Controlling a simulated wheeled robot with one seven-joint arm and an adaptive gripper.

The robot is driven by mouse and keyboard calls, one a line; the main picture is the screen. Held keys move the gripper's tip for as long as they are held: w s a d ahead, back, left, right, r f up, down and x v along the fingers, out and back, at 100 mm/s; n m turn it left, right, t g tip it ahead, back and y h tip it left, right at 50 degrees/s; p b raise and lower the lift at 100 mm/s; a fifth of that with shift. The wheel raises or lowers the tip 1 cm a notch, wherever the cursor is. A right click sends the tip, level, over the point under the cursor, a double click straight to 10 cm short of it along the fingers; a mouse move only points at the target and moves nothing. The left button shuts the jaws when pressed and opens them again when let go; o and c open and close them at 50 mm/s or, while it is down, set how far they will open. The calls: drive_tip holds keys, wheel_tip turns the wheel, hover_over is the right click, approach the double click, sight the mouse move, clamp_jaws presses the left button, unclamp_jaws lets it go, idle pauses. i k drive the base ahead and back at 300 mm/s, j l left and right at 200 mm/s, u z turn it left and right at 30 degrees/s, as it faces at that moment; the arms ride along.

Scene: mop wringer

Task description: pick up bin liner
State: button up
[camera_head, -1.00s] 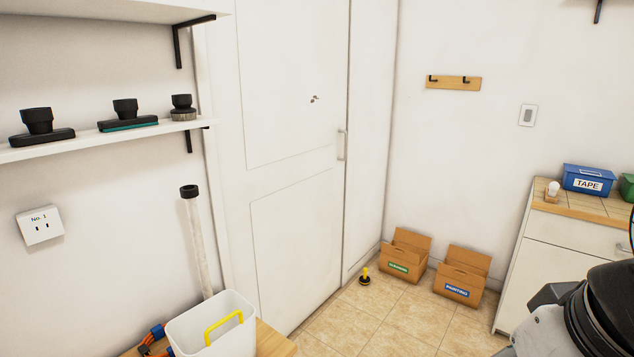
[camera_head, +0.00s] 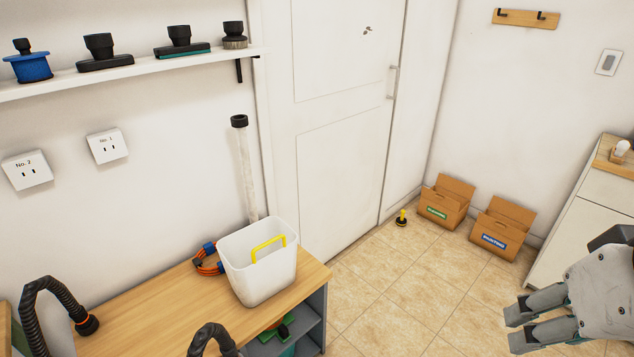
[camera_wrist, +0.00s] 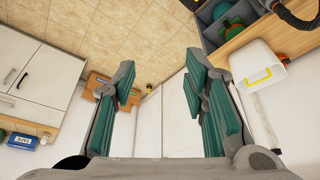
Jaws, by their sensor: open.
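The bin liner (camera_head: 262,277) appears to be the white open-topped tub with a yellow handle (camera_head: 268,247) across its top. It stands upright at the right end of the wooden bench in the head view. It also shows at the right edge of the wrist view, where I see the tub (camera_wrist: 257,68) beyond my right-hand finger. My gripper (camera_head: 515,328) is at the lower right of the head view, well apart from the tub. Its fingers are spread and empty, as the wrist view shows (camera_wrist: 160,85).
The wooden bench (camera_head: 175,310) also carries an orange-and-blue coiled item (camera_head: 207,262) touching or close behind the tub, and black hoses (camera_head: 60,293). A pale tube (camera_head: 246,175) rises behind. Cardboard boxes (camera_head: 445,203) stand on the floor. Tiled floor between bench and gripper is clear.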

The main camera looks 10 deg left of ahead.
sight(260, 257)
drive_tip(key=u, duration=0.45)
drive_tip(key=i+l+u, duration=0.15)
drive_tip(key=u, duration=0.3)
drive_tip(key=i+l+u, duration=0.1)
drive_tip(key=l+u, duration=0.5)
drive_tip(key=u, duration=0.25)
drive_tip(key=i+l, duration=0.1)
drive_tip(key=l, duration=0.45)
drive_tip(key=i+l, duration=0.1)
drive_tip(key=l, duration=0.45)
